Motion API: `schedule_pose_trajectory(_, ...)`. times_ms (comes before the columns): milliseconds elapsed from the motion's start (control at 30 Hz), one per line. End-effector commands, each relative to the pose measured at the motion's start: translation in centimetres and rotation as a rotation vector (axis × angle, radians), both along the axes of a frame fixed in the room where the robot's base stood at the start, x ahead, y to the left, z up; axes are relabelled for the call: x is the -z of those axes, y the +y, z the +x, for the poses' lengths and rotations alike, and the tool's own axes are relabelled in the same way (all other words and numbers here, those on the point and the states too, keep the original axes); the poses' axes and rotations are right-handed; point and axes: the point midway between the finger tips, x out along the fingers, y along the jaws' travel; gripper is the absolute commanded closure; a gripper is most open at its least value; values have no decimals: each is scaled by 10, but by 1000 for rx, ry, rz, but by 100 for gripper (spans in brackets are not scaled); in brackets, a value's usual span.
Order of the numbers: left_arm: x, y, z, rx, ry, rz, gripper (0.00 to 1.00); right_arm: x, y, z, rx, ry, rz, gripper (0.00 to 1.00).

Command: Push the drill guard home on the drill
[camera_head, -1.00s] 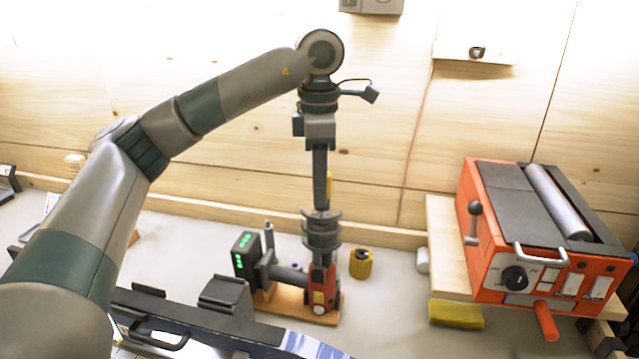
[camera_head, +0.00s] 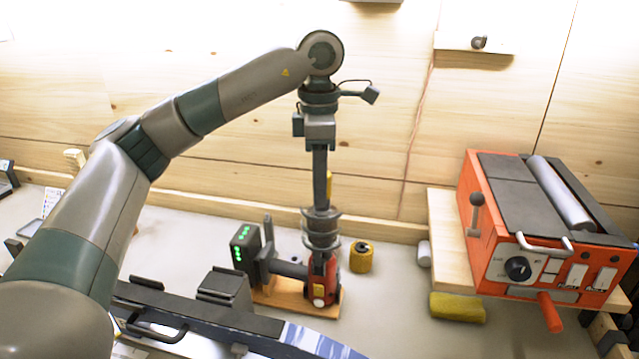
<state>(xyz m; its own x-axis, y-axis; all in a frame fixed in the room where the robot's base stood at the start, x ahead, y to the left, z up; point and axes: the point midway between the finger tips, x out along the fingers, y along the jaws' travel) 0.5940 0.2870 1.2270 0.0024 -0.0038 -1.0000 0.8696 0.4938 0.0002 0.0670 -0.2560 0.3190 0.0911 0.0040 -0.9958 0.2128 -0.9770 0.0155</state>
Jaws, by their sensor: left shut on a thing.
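My right gripper is out of view.
A yellow round container (camera_head: 361,257) stands just right of the drill. A red machine with a roller (camera_head: 545,240) is on a wooden board at right, with a yellow block (camera_head: 457,307) before it. The wooden wall is behind.

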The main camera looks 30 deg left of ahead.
Motion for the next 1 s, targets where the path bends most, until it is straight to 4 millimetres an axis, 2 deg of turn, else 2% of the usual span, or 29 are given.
schedule_pose_trajectory(300,7,0,0,0,0,0,100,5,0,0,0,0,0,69)
schedule_pose_trajectory(333,6,0,0,0,0,0,68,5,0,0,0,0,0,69)
schedule_pose_trajectory(400,6,0,0,0,0,0,52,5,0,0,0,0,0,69)
schedule_pose_trajectory(767,5,0,0,0,0,0,51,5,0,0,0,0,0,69)
schedule_pose_trajectory(1000,-8,0,0,0,-1,0,51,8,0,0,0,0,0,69)
